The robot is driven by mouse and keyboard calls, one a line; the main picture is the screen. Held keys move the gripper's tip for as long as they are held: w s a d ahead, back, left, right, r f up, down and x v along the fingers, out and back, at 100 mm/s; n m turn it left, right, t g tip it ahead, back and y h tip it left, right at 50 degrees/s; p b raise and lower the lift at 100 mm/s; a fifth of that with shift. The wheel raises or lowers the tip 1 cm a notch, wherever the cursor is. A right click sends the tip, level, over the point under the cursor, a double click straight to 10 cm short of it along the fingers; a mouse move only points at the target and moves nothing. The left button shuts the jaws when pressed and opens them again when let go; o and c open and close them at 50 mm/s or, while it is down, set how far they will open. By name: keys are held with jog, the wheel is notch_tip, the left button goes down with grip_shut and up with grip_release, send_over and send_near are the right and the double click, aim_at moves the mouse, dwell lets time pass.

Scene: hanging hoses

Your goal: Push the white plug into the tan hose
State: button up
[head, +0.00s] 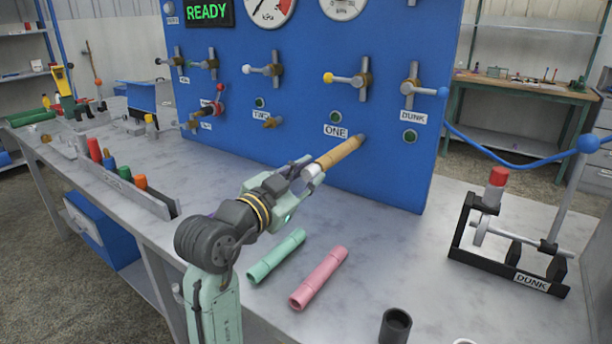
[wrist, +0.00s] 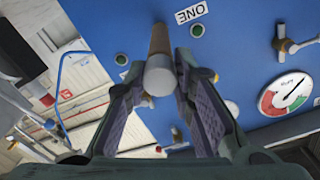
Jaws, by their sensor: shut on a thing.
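The tan hose (head: 339,153) sticks out from the blue panel below the ONE label, angled down to the left. The white plug (head: 311,173) is at its free end, in line with it; I cannot tell how far it sits inside. My gripper (head: 306,176) is shut on the white plug, with its fingers on either side. In the wrist view the plug's round white end (wrist: 160,77) faces the camera between the fingers, with the tan hose (wrist: 159,40) behind it. The seam between plug and hose is hard to make out.
A green tube (head: 276,256) and a pink tube (head: 319,277) lie on the grey bench below my arm. A dark cup (head: 395,326) stands at the front. The DUNK stand (head: 515,250) is at right. Valve handles (head: 350,79) jut from the panel above the hose.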

jog(key=shift+w+d, duration=0.25)
jog(key=shift+w, duration=0.05)
dwell(0.5)
jog(key=o, duration=1.1)
jog(key=v, duration=1.2)
